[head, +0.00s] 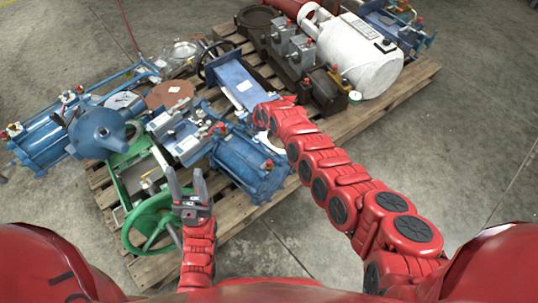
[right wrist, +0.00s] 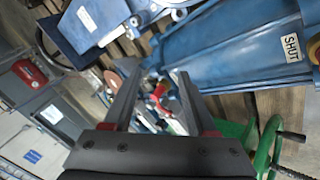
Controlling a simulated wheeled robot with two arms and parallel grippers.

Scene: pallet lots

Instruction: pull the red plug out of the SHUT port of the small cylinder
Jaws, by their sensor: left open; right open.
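The small blue cylinder (head: 245,165) lies on the pallet, right of the green handwheel. In the right wrist view the blue cylinder (right wrist: 235,50) crosses the upper right, with a white SHUT label (right wrist: 292,47). My left gripper (head: 186,178) is open and empty, near the handwheel.
A green handwheel (head: 133,240) and frame stand at the pallet's near left. Another blue cylinder assembly (head: 45,140) lies far left. A white tank (head: 360,62) stands back right. A red and yellow fitting (right wrist: 158,92) shows beyond my right fingers. Floor right of the pallet is clear.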

